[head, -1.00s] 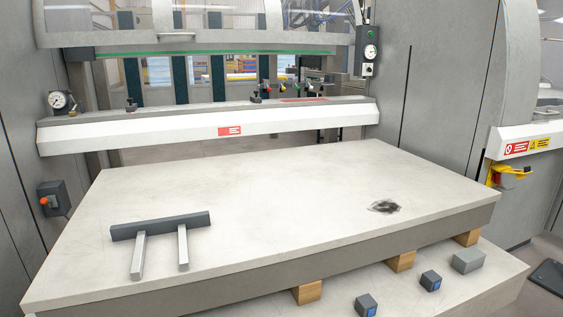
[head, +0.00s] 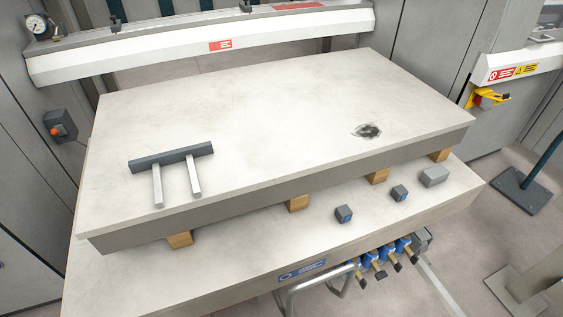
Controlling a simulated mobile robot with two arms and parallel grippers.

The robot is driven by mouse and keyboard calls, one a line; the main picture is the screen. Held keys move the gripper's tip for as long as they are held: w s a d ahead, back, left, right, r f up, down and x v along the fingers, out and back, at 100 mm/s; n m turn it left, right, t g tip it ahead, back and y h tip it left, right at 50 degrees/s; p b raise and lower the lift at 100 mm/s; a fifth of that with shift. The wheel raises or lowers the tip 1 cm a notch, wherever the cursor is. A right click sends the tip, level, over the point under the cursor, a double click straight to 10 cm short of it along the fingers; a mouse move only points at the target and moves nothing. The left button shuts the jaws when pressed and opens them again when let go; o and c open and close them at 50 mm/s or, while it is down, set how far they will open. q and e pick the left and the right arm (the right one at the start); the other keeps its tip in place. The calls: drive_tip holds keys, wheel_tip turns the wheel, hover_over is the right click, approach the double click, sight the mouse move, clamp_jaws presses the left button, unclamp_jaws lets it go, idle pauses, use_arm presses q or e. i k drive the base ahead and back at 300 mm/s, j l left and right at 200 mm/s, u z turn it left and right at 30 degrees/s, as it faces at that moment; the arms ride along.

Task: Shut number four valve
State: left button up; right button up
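A row of several blue valves (head: 386,254) with dark-tipped brass-coloured handles sits below the front edge of the lower bench, at the bottom right of centre in the head view. The valves are small, and no numbers can be read on them, so I cannot tell which is number four. The rightmost valve (head: 404,244) is beside a grey box. Whether each handle is open or shut is too small to tell. Neither of my grippers is in view.
A thick slab (head: 250,110) rests on wooden blocks (head: 298,203) over the lower bench (head: 230,268). A grey bar with two rods (head: 172,159) and a dark burnt patch (head: 367,131) are on it. Bent pipes (head: 325,288) run beside the valves. Open floor (head: 455,240) lies right.

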sight(413, 257)
drive_tip(key=k+l+z, duration=0.1)
drive_tip(key=z, duration=1.25)
drive_tip(key=i+l+u, duration=0.3)
drive_tip(key=l, duration=0.35)
drive_tip(key=i+l+u, duration=0.15)
drive_tip(key=i+l, duration=0.1)
drive_tip(key=l, duration=0.1)
